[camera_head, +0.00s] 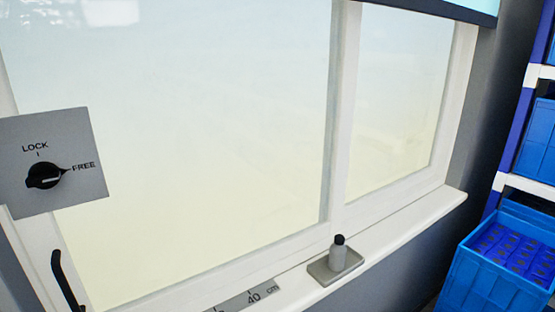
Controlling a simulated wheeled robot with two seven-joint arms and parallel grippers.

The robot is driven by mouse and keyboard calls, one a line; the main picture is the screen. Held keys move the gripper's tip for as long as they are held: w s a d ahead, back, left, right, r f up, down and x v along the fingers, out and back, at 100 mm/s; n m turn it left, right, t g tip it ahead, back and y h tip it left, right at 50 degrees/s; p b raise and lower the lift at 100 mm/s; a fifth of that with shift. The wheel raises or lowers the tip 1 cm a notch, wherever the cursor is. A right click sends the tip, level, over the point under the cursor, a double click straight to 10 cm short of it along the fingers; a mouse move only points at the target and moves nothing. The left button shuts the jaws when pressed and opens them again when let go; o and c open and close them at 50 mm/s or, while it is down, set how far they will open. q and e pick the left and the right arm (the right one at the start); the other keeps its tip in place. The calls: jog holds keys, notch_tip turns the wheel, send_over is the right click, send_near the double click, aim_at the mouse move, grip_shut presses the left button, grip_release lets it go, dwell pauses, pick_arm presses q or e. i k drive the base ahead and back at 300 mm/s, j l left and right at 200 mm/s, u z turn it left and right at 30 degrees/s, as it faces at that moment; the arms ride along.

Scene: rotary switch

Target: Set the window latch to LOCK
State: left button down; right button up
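The window latch is a grey square plate (75,190) at the left of the head view, on the window frame. It carries a black rotary knob (45,176). The knob's pointer is turned to the right, toward the word FREE. The word LOCK stands above the knob with a small tick mark under it. Neither of my grippers shows in this view, and nothing touches the knob.
A black handle (66,280) is on the frame below the plate. A grey object with a black top (338,254) stands on the white sill (405,232), near a ruler strip (248,298). Blue crates (490,285) are on the right.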

aim_at(44, 175)
jog(key=u, duration=1.55)
